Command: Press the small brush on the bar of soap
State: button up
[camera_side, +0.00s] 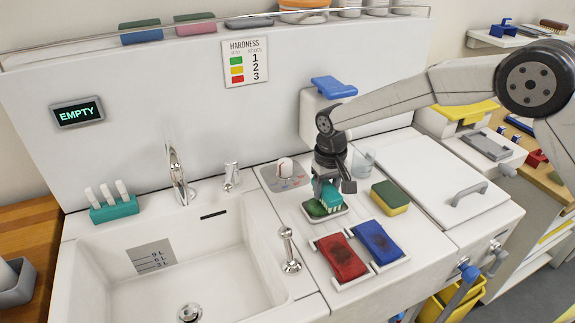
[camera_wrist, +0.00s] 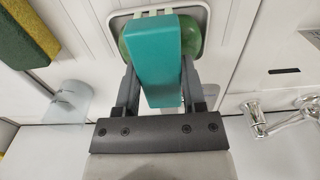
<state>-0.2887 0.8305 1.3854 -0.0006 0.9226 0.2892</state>
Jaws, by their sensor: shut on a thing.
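My gripper (camera_side: 323,184) points down over the right-hand worktop and is shut on the small teal brush (camera_side: 332,196). In the wrist view the brush (camera_wrist: 158,62) sits between the two fingers and covers the middle of the soap. The green bar of soap (camera_side: 315,209) lies in a white dish (camera_side: 338,213), and its green edges show on both sides of the brush in the wrist view (camera_wrist: 190,36). The brush is right over the soap, low down. Its bristles are mostly hidden, so I cannot tell whether they press on it.
A yellow-green sponge (camera_side: 390,200) lies right of the soap. A red pad (camera_side: 341,257) and a blue pad (camera_side: 377,242), both dark-stained, lie in front. A clear glass (camera_side: 363,161) stands behind. The sink (camera_side: 200,255) is left; a display reads EMPTY (camera_side: 78,112).

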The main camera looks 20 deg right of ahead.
aim_at(333, 186)
jog(key=shift+r, duration=3.5)
jog(key=shift+s+d+f, duration=0.1)
jog(key=shift+d+f, duration=0.05)
jog(key=shift+d, duration=0.55)
jog(key=s+d+f, duration=0.1)
jog(key=d, duration=0.3)
jog(key=s+d, duration=0.2)
jog(key=d, duration=0.2)
jog(key=s+d+f, duration=0.1)
jog(key=d, duration=0.3)
jog(key=shift+s+f, duration=0.2)
jog(key=shift+f, duration=0.15)
jog(key=s+d, duration=0.2)
jog(key=s+d+f, duration=0.1)
jog(key=s+d, duration=0.2)
jog(key=s+d+f, duration=0.1)
jog(key=s+d, duration=0.1)
jog(key=d, duration=0.1)
jog(key=shift+s+d+f, duration=0.2)
jog(key=shift+s+d, duration=0.05)
jog(key=shift+s, duration=0.05)
jog(key=shift+s+d+f, duration=0.15)
jog(key=shift+s+d, duration=0.15)
jog(key=shift+s, duration=0.15)
